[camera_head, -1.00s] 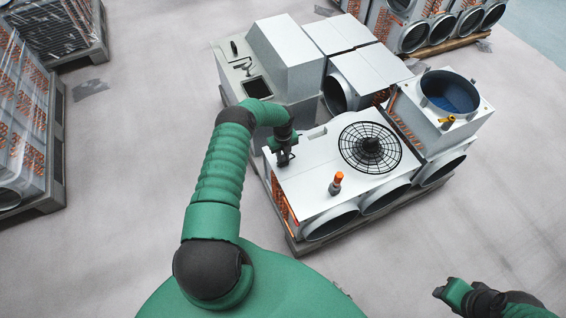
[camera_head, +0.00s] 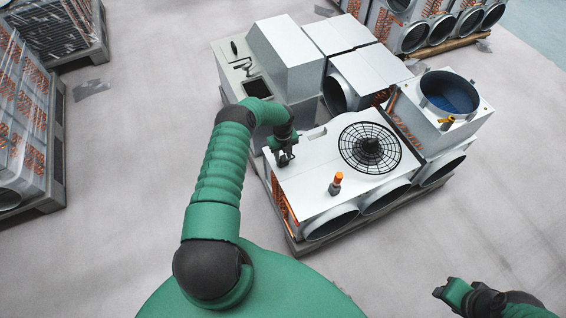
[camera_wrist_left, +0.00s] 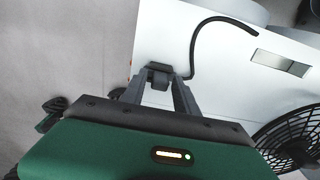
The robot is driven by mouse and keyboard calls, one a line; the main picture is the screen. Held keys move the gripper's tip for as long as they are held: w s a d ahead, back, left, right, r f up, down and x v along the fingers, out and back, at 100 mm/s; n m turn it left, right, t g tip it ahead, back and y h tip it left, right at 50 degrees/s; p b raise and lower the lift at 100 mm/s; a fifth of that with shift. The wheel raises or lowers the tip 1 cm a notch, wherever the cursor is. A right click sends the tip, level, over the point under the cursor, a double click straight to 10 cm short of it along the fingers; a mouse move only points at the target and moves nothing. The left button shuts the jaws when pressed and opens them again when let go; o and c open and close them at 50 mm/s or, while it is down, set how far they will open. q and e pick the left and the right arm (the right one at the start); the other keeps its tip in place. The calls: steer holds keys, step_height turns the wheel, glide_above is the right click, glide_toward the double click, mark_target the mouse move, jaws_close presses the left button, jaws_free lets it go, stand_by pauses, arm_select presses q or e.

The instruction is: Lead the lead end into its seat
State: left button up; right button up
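My left gripper (camera_head: 285,158) is low over the left edge of the white unit's top panel (camera_head: 310,180). In the left wrist view its fingers (camera_wrist_left: 160,76) close around a small dark block, which looks like the lead end (camera_wrist_left: 158,68). The black lead (camera_wrist_left: 194,45) runs from beside the right fingertip and curves over the white panel. The fingers hide part of the block, and I cannot tell whether it touches a seat. My right gripper (camera_head: 448,291) is at the lower right, away from the unit; its fingers are too unclear to read.
A black fan grille (camera_head: 370,147) and an orange-topped tool (camera_head: 336,183) are on the panel. A rectangular opening (camera_wrist_left: 282,63) lies right of the lead. A grey box-shaped unit (camera_head: 290,60) stands behind my left wrist.

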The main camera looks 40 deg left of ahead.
arm_select(q)
steer(key=shift+r+p, duration=0.65)
steer(key=shift+r, duration=0.8)
steer(key=o, duration=0.5)
steer(key=shift+o, duration=0.7)
steer(key=o, duration=0.3)
steer(key=o, duration=0.4)
steer(key=shift+o, duration=0.3)
